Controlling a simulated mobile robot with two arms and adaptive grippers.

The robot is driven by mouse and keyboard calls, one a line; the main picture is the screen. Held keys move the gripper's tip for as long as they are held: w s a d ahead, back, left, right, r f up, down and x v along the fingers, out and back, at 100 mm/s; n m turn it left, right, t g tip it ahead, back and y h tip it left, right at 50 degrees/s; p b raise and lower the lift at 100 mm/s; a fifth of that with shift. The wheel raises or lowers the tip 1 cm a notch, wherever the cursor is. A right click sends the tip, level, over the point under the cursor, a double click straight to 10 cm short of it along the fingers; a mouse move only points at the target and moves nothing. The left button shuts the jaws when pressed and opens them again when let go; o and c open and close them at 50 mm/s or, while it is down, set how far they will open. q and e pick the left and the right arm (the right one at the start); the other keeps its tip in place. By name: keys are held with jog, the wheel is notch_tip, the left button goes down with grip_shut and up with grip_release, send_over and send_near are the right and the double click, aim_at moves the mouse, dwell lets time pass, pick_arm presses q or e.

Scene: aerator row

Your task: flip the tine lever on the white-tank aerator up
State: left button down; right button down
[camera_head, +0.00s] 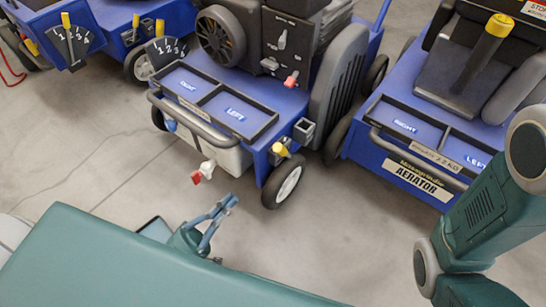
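The middle blue aerator (230,93) has a white tank (226,158) under its front trays, with a red-ended spout (203,173). A short yellow-tipped lever (280,150) sits low at its front right corner, above the wheel; I cannot tell its exact tilt. A red-tipped control (291,79) shows higher on its engine panel. My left gripper (225,206) is in front of this machine, below and left of the yellow tip, apart from it. Its fingers converge and look shut, with nothing between them. My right arm shows at the right edge; its gripper is out of view.
Another blue aerator (419,178) with a tall yellow-topped lever (488,45) stands at the right. More blue machines with numbered dials (70,42) stand at the upper left.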

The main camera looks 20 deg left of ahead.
pick_arm(q)
jog(key=b, duration=0.5)
send_near(284, 152)
jog(key=a+r+x, duration=0.1)
jog(key=x, duration=0.5)
jog(key=shift+a+f, duration=0.15)
jog(key=shift+f, duration=0.05)
